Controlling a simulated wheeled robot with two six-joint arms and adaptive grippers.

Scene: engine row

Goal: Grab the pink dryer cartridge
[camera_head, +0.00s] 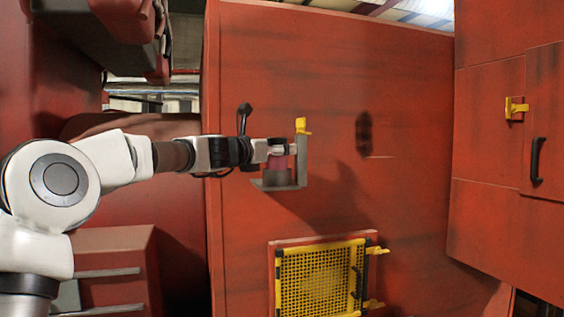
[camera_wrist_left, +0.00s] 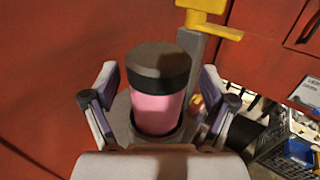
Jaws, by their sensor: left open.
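The pink dryer cartridge (camera_wrist_left: 156,108) stands upright with a dark cap on top in the left wrist view. It sits on a grey bracket (camera_head: 303,165) fixed on the red wall, with a yellow part (camera_head: 301,126) at the top of its post. In the head view the cartridge (camera_head: 277,163) is partly covered by my gripper. My left gripper (camera_wrist_left: 160,102) is open, with one finger on either side of the cartridge. My right gripper is not in view.
A yellow mesh guard (camera_head: 320,280) with a dark handle is on the red wall below the bracket. Red cabinet doors with a black handle (camera_head: 537,160) and yellow latch (camera_head: 515,108) stand at the right. A grey crate (camera_wrist_left: 285,150) shows low at the right in the wrist view.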

